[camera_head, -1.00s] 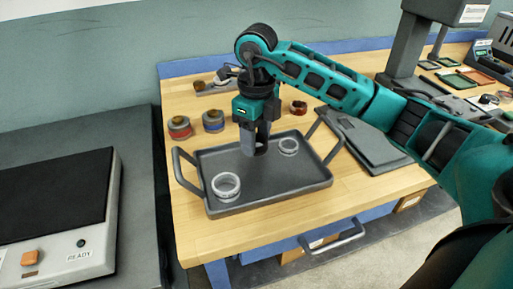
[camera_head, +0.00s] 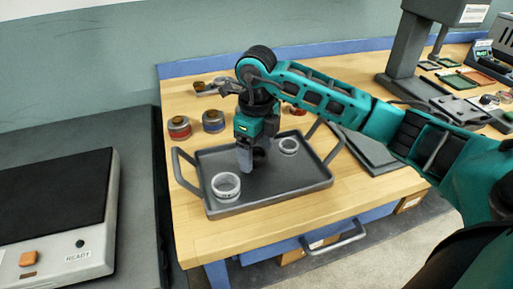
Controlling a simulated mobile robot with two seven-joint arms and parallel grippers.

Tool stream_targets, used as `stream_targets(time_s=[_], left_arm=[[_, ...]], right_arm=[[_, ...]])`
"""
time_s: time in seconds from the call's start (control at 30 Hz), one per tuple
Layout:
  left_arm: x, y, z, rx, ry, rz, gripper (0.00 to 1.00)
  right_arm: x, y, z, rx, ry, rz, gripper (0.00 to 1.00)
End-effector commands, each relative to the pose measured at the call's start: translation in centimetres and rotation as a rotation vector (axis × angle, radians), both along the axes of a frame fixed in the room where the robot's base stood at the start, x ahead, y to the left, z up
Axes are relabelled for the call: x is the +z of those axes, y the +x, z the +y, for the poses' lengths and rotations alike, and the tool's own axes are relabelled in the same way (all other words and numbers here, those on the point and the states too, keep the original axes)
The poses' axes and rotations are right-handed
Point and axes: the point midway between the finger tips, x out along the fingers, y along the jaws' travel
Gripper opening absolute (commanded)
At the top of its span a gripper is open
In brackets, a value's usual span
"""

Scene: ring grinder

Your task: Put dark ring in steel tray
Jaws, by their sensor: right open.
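The steel tray (camera_head: 296,187) lies on the wooden table with a handle at each end. My right gripper (camera_head: 250,164) points down, open, low over the middle of the tray. A dark, rounded shape (camera_head: 260,157) shows just right of its near finger; it may be the dark ring, but the finger partly hides it and I cannot tell whether they touch. Two pale rings lie in the tray: a larger one (camera_head: 226,186) at the front left and a smaller one (camera_head: 289,146) at the back right. My left gripper is not in view.
Two small round containers (camera_head: 179,127) (camera_head: 213,122) stand behind the tray. A reddish ring (camera_head: 298,109) lies behind my arm. A dark flat plate (camera_head: 368,152) lies right of the tray. A machine with a READY label (camera_head: 78,255) stands at the left.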

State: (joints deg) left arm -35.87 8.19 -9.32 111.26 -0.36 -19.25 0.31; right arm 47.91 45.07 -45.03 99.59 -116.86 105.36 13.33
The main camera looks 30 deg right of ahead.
Motion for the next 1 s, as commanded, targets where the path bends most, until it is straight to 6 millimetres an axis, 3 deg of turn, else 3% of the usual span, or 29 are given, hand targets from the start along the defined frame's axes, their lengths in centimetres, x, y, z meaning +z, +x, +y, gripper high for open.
stream_targets(time_s=[0.27,0.73,1.0], left_arm=[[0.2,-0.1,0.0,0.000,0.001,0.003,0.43],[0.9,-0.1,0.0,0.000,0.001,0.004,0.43],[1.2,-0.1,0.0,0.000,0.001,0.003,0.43]], right_arm=[[1.5,0.1,0.0,0.001,0.001,-0.004,0.80],[11.0,0.1,0.0,0.000,0.000,-0.004,0.80],[12.3,0.0,0.0,-0.001,0.000,0.000,0.80]])
